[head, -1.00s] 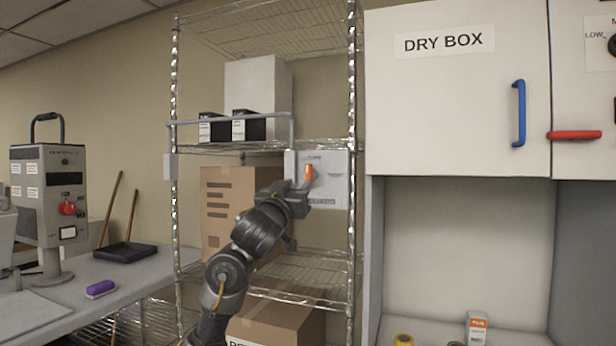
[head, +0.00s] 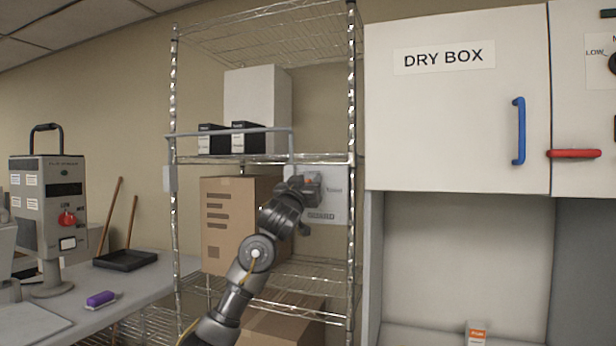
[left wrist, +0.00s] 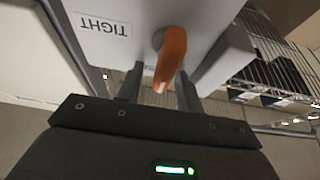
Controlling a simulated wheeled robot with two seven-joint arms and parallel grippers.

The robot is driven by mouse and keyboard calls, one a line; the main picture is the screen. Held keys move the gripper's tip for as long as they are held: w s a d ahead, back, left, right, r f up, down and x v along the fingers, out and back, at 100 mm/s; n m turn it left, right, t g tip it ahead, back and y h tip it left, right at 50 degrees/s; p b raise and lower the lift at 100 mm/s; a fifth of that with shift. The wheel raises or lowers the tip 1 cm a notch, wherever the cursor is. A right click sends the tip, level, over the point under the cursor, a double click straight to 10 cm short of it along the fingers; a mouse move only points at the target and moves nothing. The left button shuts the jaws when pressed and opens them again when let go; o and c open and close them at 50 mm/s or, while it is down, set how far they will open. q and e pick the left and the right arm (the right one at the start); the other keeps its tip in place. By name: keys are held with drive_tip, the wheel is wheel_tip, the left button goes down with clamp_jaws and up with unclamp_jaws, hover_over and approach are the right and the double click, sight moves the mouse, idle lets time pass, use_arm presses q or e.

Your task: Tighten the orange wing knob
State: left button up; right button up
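The orange wing knob (left wrist: 170,58) sticks out from a white panel (head: 335,206) on the wire shelf rack. In the head view only a sliver of the knob (head: 309,180) shows, behind my left gripper (head: 308,187). In the left wrist view the knob's wing hangs between the two dark fingers of my left gripper (left wrist: 160,74). The fingers are apart, with a visible gap on the left side; the right finger is close to the wing. A "TIGHT" label (left wrist: 101,24) is on the panel, left of the knob. My right gripper is out of view.
The wire rack (head: 352,240) has a rail (head: 235,131) above the panel and a cardboard box (head: 228,228) beside my arm. A dry box cabinet (head: 450,120) with a blue handle (head: 519,130) stands to the right. A table (head: 150,275) is at left.

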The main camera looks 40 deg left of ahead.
use_arm(q)
drive_tip(key=shift+w, duration=0.15)
drive_tip(key=shift+c, duration=0.5)
clamp_jaws()
